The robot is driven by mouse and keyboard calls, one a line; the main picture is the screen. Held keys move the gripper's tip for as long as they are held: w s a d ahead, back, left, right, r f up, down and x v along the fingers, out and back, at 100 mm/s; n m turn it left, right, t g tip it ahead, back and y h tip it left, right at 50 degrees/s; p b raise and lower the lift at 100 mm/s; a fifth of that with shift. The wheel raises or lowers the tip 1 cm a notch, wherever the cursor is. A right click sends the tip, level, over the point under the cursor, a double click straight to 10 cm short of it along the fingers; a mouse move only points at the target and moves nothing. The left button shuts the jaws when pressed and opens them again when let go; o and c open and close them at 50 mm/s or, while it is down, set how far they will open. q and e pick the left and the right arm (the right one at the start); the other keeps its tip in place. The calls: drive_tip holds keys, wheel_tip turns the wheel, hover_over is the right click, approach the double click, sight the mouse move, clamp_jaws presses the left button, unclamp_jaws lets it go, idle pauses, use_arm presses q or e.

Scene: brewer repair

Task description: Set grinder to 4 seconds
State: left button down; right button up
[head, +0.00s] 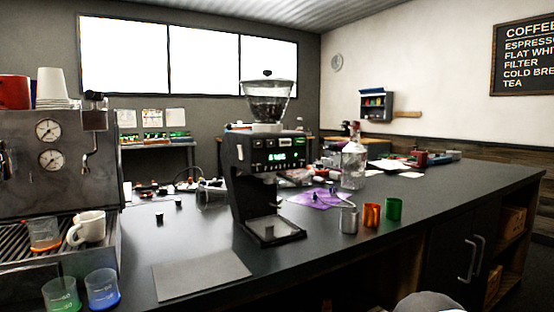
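The grinder (240,160) is a dark box-shaped machine standing upright on the black counter. A clear hopper (268,100) with dark contents sits on top of it. Its front panel carries a small display (285,157) with green lit characters, too small to read. Small lit marks or buttons show in a row above the display. A tray (275,232) juts out at its base. Neither of my grippers shows in the head view, and nothing touches the grinder's panel.
An espresso machine (60,185) stands at the left with a white mug (88,228) on it. Green (61,294) and blue (102,288) cups stand in front. A flat grey mat (200,273) lies before the grinder.

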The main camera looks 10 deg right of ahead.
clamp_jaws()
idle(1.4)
